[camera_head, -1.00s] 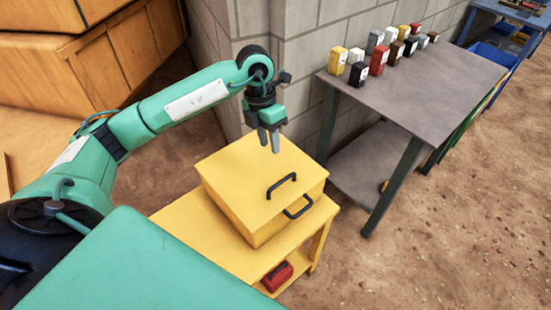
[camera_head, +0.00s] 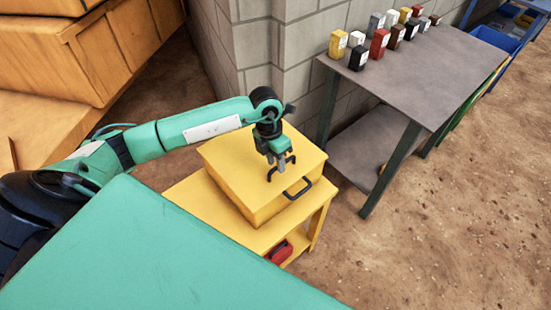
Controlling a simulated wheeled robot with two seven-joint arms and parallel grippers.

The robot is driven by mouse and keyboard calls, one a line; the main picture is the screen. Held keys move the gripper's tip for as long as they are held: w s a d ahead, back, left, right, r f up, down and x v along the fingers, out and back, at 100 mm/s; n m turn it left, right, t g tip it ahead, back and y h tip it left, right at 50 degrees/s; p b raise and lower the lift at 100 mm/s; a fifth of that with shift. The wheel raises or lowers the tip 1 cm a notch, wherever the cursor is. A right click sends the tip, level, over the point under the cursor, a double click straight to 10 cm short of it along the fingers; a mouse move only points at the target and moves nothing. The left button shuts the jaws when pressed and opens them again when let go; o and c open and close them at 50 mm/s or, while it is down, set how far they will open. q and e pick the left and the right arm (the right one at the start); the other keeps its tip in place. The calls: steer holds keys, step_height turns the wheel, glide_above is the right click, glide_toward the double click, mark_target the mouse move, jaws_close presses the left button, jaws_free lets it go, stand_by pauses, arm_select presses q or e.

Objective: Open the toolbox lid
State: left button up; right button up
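A yellow toolbox (camera_head: 232,178) sits on a yellow cart (camera_head: 190,203), with its lid (camera_head: 238,155) shut. A black handle (camera_head: 270,176) is on top of the lid near its front edge, and a second black handle (camera_head: 298,190) is on the front face. My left gripper (camera_head: 282,167) points down at the lid handle, its grey fingertips at the handle's middle. The fingers overlap in this view, so I cannot tell whether they are closed on the handle. They partly hide it. My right gripper is not in view.
A grey table (camera_head: 440,70) with several small coloured blocks along its back edge stands to the right. A grey block wall (camera_head: 235,50) is behind the toolbox. A red object (camera_head: 280,252) lies on the cart's lower shelf. Dirt floor (camera_head: 440,220) at right is clear.

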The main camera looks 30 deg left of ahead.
arm_select(q)
steer(key=shift+d, duration=0.1)
steer(key=shift+c, duration=0.2)
jaws_close()
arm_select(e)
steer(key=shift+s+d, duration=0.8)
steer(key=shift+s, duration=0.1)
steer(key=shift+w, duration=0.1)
